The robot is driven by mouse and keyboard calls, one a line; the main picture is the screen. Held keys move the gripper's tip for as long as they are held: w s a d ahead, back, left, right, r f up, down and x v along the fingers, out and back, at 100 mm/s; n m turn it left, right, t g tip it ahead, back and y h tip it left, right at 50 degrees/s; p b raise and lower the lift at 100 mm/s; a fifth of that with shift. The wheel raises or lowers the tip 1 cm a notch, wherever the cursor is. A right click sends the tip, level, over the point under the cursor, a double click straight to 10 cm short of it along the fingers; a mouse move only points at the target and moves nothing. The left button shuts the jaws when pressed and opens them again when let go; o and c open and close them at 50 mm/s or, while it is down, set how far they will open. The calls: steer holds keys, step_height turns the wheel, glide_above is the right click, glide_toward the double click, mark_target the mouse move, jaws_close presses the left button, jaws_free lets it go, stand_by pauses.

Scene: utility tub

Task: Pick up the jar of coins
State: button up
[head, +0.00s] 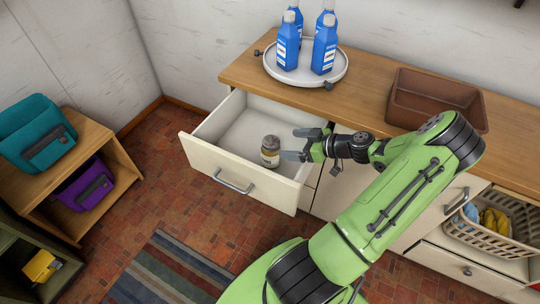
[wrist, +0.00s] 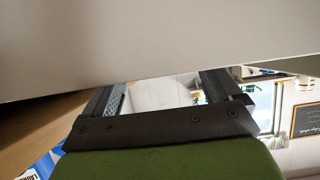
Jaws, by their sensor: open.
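The jar of coins (head: 270,151) stands upright in the open white drawer (head: 238,130), near its front right part. It has a dark lid and a pale label. My gripper (head: 297,143) is open, just to the right of the jar, with its fingers pointing left toward it. The fingers appear apart from the jar, though the exact gap is hard to tell. In the wrist view my gripper (wrist: 172,92) shows both fingers spread with nothing seen between them. A plain pale surface fills the upper part of that view, and the jar cannot be made out there.
A wooden counter (head: 365,80) above the drawer bears a round white tray (head: 300,78) with several blue bottles (head: 325,45) and a brown bin (head: 432,100). A laundry basket (head: 500,235) sits at the right. A shelf with bags (head: 88,187) stands left. Floor before the drawer is open.

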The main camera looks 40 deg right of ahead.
mark_target(273, 142)
steer(key=b+x, duration=0.2)
steer(key=x, duration=0.5)
steer(key=shift+w, duration=0.2)
steer(key=shift+r, duration=0.1)
jaws_close()
